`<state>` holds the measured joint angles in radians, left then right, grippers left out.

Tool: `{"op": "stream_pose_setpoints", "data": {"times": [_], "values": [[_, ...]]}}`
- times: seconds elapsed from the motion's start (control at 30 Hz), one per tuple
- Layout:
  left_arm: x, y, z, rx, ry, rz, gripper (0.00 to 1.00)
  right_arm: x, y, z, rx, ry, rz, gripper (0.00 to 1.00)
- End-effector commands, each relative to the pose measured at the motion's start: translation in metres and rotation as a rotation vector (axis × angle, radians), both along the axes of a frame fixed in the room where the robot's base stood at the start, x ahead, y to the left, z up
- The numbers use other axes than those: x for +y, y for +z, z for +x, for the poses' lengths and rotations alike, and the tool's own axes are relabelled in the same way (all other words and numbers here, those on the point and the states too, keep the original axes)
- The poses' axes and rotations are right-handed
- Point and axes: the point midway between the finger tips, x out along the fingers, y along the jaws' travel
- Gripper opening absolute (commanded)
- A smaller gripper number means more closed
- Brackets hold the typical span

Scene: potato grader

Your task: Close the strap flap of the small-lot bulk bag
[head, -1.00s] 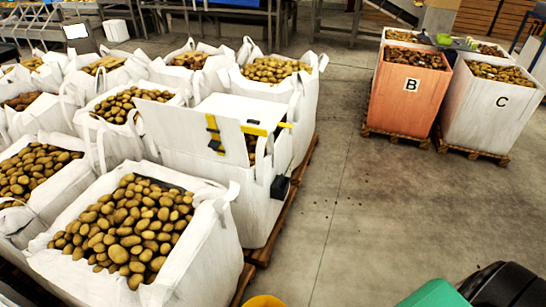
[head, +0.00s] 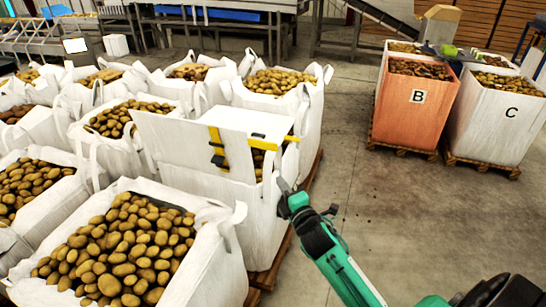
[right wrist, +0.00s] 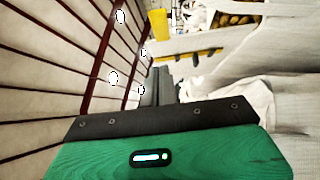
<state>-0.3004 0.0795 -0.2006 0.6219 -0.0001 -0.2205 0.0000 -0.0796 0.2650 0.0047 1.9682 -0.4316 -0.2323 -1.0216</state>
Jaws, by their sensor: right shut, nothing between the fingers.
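The small-lot bulk bag (head: 225,205) is a white bag in the middle of the head view, with potatoes showing through a gap at its top. A white flap panel (head: 170,143) stands tilted up at its left, with a yellow strap (head: 217,148) on it. Another yellow strap (head: 290,139) shows at the right edge of the top. My right gripper (head: 281,184) is shut and empty beside the bag's right side, below the flap; contact cannot be told. Its fingers (right wrist: 158,86) point toward a yellow piece (right wrist: 158,24) in the right wrist view. My left gripper is out of view.
Open white bags full of potatoes crowd the left, one close in front (head: 215,255). The bag stands on a wooden pallet (head: 270,272). Orange crate B (head: 405,110) and white crate C (head: 500,125) stand at back right. The floor (head: 400,210) between is clear.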

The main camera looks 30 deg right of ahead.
Motion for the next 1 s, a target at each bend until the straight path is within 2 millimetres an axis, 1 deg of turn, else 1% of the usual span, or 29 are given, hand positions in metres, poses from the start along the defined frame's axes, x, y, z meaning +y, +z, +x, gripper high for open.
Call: {"op": "stream_pose_setpoints", "data": {"times": [0.17,0.6,0.73,0.9,1.0], "values": [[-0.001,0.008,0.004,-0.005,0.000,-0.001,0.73,-0.001,0.005,0.022,0.000,-0.001,0.002,0.00],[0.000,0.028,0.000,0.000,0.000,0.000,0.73,-0.005,0.015,0.099,0.002,0.000,0.004,0.00],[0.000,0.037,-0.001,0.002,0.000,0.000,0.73,-0.023,0.018,0.111,0.003,-0.001,0.002,0.00],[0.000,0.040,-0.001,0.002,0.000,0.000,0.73,-0.032,0.018,0.120,0.004,0.000,0.003,0.00],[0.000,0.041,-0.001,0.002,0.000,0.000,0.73,-0.034,0.018,0.121,0.003,0.000,0.003,0.00]]}}
